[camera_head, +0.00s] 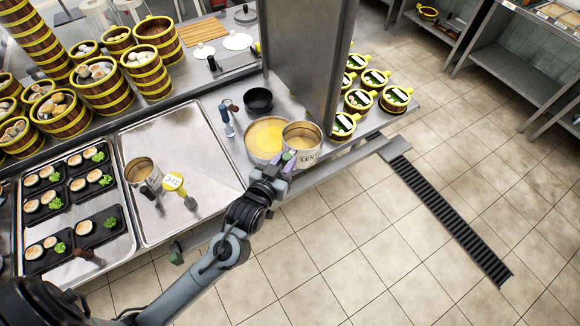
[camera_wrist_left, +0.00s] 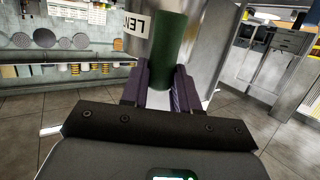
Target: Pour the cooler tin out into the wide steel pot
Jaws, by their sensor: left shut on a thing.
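A steel tin (camera_head: 309,157) with a "LEN" label is beside the wide steel pot (camera_head: 252,152), overlapping its right side in the head view. It looks roughly upright, with a tan inside. The pot holds something yellow. My left gripper (camera_head: 279,171) is shut on the tin's green handle (camera_wrist_left: 169,42), seen in the left wrist view with part of the label (camera_wrist_left: 136,22). My right gripper is not in view.
A tall steel panel (camera_head: 305,60) rises behind the pot. A small black bowl (camera_head: 258,100) stands just behind it. Several steamer baskets (camera_head: 155,75) stand at upper left, and black food trays (camera_head: 98,225) lie at left. Green-filled bowls (camera_head: 361,102) line the counter at right.

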